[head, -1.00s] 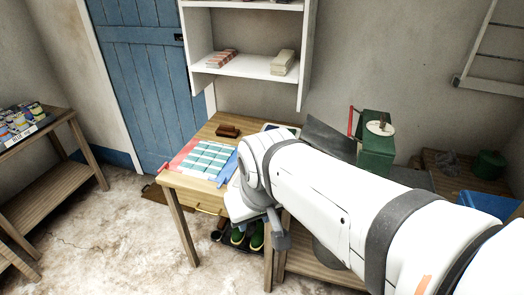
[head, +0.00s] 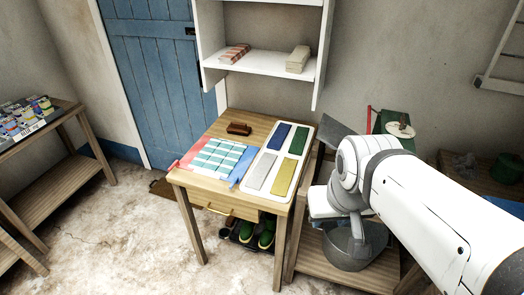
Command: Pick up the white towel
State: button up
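A folded off-white cloth (head: 298,60), which looks like the white towel, lies on the white wall shelf, right of a red-and-white striped folded cloth (head: 234,54). My arm reaches in from the right, and its end, my gripper (head: 324,204), is just right of the wooden table, low and well away from the shelf. The fingers do not show clearly, so I cannot tell whether they are open or shut.
The wooden table (head: 190,181) holds a teal checked cloth (head: 218,157), a white tray (head: 254,188) with several coloured strips and a brown brush (head: 239,128). A metal bucket (head: 352,251) stands below my wrist.

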aim_at(258, 175)
jog(key=u, duration=0.05)
jog(key=i, duration=1)
jog(key=z, duration=0.05)
